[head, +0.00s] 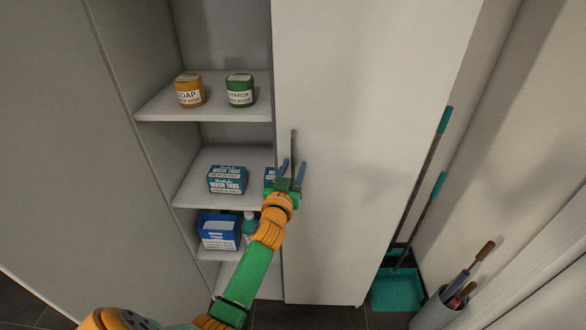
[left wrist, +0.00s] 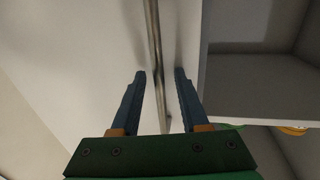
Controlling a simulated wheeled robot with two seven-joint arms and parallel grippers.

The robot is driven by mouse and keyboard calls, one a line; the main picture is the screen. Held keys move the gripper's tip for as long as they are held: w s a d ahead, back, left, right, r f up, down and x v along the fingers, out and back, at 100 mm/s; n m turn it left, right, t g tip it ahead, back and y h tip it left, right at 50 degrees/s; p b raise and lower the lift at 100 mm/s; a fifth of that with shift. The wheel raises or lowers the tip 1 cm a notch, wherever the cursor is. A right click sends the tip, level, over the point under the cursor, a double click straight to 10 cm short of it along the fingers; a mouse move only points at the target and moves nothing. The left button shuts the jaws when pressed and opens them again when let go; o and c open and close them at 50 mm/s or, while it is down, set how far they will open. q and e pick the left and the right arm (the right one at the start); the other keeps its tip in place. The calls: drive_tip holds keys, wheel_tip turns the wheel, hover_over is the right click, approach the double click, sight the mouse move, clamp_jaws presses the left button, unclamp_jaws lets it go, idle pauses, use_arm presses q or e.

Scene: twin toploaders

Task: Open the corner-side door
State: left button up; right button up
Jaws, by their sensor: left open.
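The corner-side door (head: 370,130) is a tall pale panel over the right part of the cabinet, beside the wall corner, and looks shut. Its handle (head: 293,147) is a thin upright metal bar near the door's left edge. My left gripper (head: 292,168) is at the lower part of this handle, fingers pointing to the door. In the left wrist view the handle (left wrist: 154,45) runs between the two open blue fingers of my left gripper (left wrist: 160,75), with gaps visible on both sides. The handle's lower end is partly hidden by the gripper in the head view. My right gripper is out of view.
Left of the door, open shelves (head: 215,105) hold tins, wash-tab boxes (head: 227,180) and a blue box (head: 219,231). A large grey panel (head: 70,150) stands at left. At right are a teal dustpan (head: 398,291), long-handled tools and a grey bin (head: 437,312) by the wall.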

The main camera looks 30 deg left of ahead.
use_arm(q)
clamp_jaws()
idle(1.4)
